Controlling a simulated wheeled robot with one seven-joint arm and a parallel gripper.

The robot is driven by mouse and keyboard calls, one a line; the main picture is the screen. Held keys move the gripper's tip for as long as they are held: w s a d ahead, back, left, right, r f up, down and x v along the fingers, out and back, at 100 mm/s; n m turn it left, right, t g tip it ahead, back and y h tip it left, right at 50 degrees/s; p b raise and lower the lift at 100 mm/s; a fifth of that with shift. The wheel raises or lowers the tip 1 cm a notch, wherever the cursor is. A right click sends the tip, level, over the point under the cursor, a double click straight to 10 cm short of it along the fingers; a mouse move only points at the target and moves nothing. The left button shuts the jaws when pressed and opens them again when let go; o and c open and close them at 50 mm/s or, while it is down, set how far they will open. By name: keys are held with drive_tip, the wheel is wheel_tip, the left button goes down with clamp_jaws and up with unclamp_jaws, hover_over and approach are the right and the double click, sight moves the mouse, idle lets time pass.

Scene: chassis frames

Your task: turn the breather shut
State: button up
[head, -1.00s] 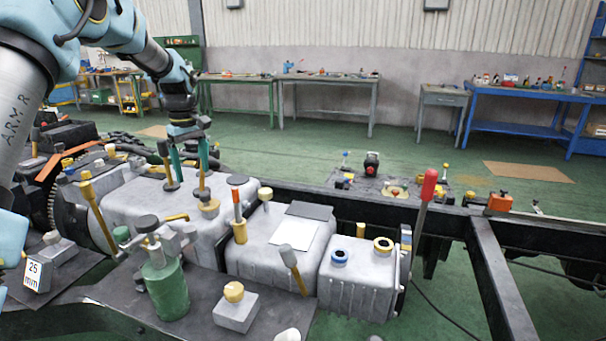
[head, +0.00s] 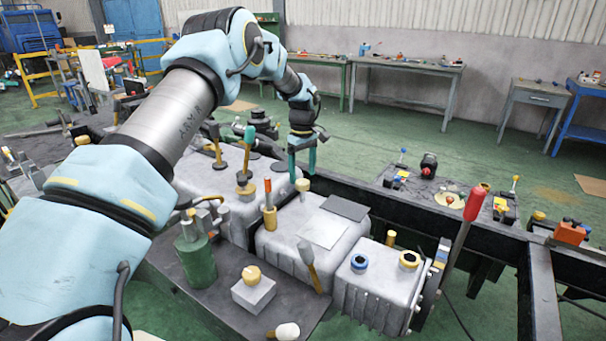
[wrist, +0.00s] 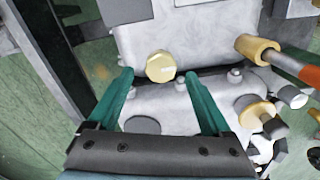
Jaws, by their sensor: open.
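A yellow six-sided cap (wrist: 160,66) with a pale mark on top sits on a grey tank in the wrist view; it looks like the breather, though I cannot be sure. It also shows in the head view (head: 302,185), at the near tank's back edge. My gripper (wrist: 158,76) has two green fingers spread apart with nothing between them. The cap shows between and just beyond the fingertips. In the head view my gripper (head: 301,168) points down just above the cap. I cannot tell the exact height of the gap.
An orange-tipped yellow handle (head: 269,205) stands left of the cap, and shows at right in the wrist view (wrist: 270,55). A tall red-handled lever (head: 473,205) stands at right. A green bottle (head: 197,260) and a yellow-knobbed block (head: 253,290) stand in front. A black chassis rail runs behind the tanks.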

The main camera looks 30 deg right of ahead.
sight(303, 192)
drive_tip(key=shift+f, duration=1.25)
drive_tip(key=shift+c, duration=0.4)
clamp_jaws()
